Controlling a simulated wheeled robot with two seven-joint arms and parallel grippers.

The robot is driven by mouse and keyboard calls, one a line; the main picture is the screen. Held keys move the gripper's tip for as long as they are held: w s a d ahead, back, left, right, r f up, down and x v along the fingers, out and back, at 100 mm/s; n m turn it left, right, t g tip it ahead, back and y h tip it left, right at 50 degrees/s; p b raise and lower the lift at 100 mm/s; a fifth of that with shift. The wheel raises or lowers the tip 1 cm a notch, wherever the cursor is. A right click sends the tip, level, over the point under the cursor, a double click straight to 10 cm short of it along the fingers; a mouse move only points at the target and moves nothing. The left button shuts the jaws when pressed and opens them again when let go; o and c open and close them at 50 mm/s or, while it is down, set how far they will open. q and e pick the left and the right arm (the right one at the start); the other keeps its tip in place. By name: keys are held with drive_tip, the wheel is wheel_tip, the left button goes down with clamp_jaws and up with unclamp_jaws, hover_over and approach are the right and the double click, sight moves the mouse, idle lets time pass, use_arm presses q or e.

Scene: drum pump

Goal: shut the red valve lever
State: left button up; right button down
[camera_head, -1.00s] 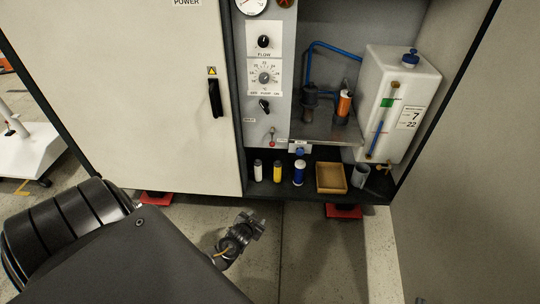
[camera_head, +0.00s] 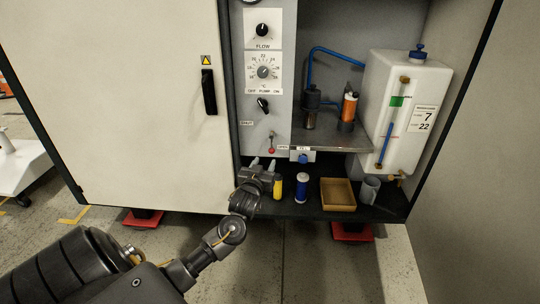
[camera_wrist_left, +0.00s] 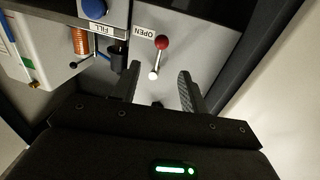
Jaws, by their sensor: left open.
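The valve lever is a short metal rod with a red ball knob (camera_head: 271,150), low on the grey control panel. The knob hangs down beside the OPEN label (camera_head: 283,147); a second small label (camera_head: 246,123) is up to the left. My left gripper (camera_head: 262,167) is open and empty just below the knob. In the left wrist view the red knob (camera_wrist_left: 161,42) and its rod show beyond and between the two spread fingers of the left gripper (camera_wrist_left: 160,68), and I see no contact. My right gripper is not in view.
A yellow bottle (camera_head: 278,186), a blue bottle (camera_head: 301,187), a tan tray (camera_head: 338,194) and a grey cup (camera_head: 370,189) stand on the low shelf close right of the gripper. A blue knob (camera_head: 304,158) is under the metal shelf. The closed cabinet door (camera_head: 140,100) is left.

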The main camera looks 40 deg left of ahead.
sight(271, 149)
use_arm(q)
drive_tip(key=b+x, duration=0.2)
drive_tip(key=x, duration=0.6)
drive_tip(key=shift+w+f+b, duration=0.1)
drive_tip(key=shift+w+b, duration=0.05)
drive_tip(key=shift+b, duration=0.25)
clamp_jaws()
